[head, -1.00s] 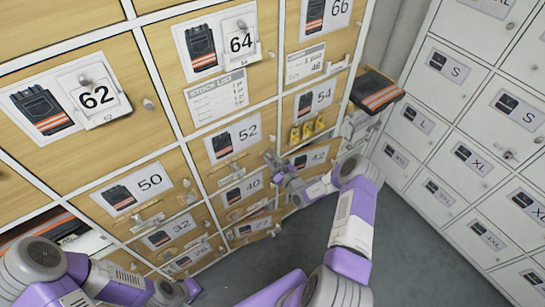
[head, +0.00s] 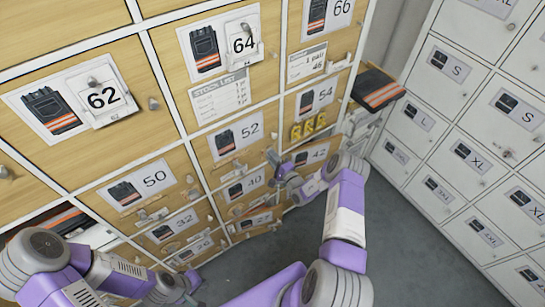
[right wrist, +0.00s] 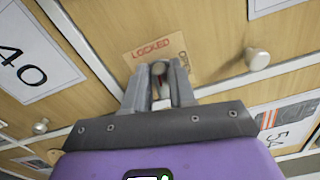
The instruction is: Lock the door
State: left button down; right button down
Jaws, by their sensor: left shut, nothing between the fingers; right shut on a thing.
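My right gripper (head: 274,160) is at the lower right corner of the wooden locker door 52 (head: 222,146). In the right wrist view its fingers (right wrist: 160,75) are shut on a small lock turn-piece, mostly hidden between them. A tan plate (right wrist: 145,52) behind it reads LOCKED, with a second word, partly covered, to its right. I cannot tell which word the turn-piece points to. The door's round knob (right wrist: 257,60) is beside the plate. Door 52 looks flush with its neighbours. My left gripper (head: 188,284) is low at the left, shut and empty, near the bottom lockers.
Door 54 (head: 318,98) is to the right, with yellow tags (head: 308,127) below its card. A dark item with orange stripes (head: 378,90) sticks out at the right. White lockers (head: 440,110) line the right wall. Grey floor (head: 420,260) between is clear.

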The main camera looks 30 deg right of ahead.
jog(key=shift+f+n, duration=0.15)
jog(key=shift+n, duration=0.95)
jog(key=c, duration=1.1)
grip_release()
jog(key=shift+s, duration=0.1)
jog(key=s, duration=0.7)
jog(key=shift+s+d+p, duration=0.2)
jog(key=shift+d+p, duration=0.1)
jog(key=shift+p, duration=0.1)
